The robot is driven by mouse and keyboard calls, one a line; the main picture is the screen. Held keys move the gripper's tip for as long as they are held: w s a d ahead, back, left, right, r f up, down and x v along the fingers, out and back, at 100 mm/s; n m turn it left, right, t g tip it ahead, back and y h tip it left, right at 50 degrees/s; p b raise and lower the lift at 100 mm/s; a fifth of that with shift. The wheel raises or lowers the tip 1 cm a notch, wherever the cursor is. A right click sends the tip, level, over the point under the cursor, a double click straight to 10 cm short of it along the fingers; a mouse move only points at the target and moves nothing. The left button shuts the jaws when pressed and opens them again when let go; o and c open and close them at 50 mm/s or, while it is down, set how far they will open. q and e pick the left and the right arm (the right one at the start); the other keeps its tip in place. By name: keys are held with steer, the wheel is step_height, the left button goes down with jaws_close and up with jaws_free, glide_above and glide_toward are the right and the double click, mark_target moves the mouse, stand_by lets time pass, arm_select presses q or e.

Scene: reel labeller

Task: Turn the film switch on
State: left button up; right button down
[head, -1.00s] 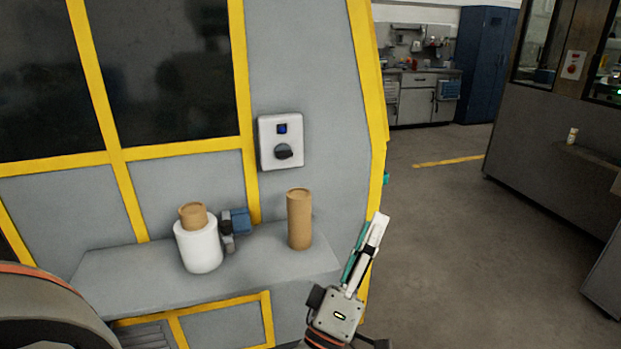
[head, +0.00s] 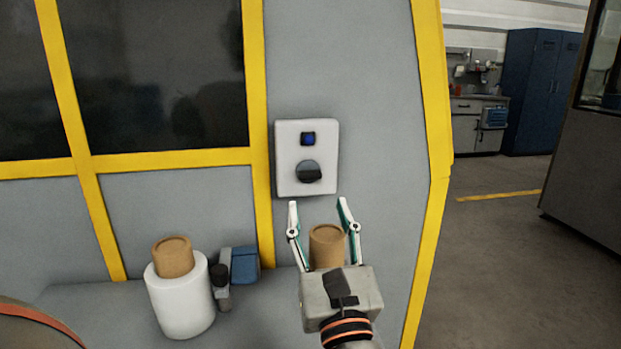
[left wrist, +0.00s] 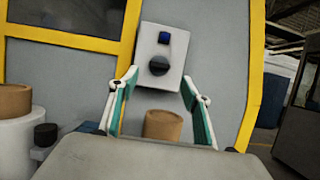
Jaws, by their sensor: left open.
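The film switch is a dark round knob (head: 309,171) on a white wall box (head: 289,160), below a small blue square (head: 308,138). The box is on the grey machine panel, right of a yellow post. The knob also shows in the left wrist view (left wrist: 159,66). My left gripper (head: 318,203) is open and empty, its two fingers pointing up just below the box in the head view. In the left wrist view its fingers (left wrist: 165,80) stand apart to either side below the knob, not visibly touching it. My right gripper is not in view.
A brown cardboard tube (head: 327,247) stands on the grey ledge (head: 100,305), partly behind my left gripper. A white roll on a brown core (head: 180,300) and a blue and black device (head: 243,266) are to the left. Open floor (head: 490,260) lies right.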

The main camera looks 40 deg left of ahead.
mark_target(311, 178)
arm_select(q)
steer(key=shift+x, duration=3.95)
steer(key=shift+f, duration=0.15)
steer(key=c, duration=1.1)
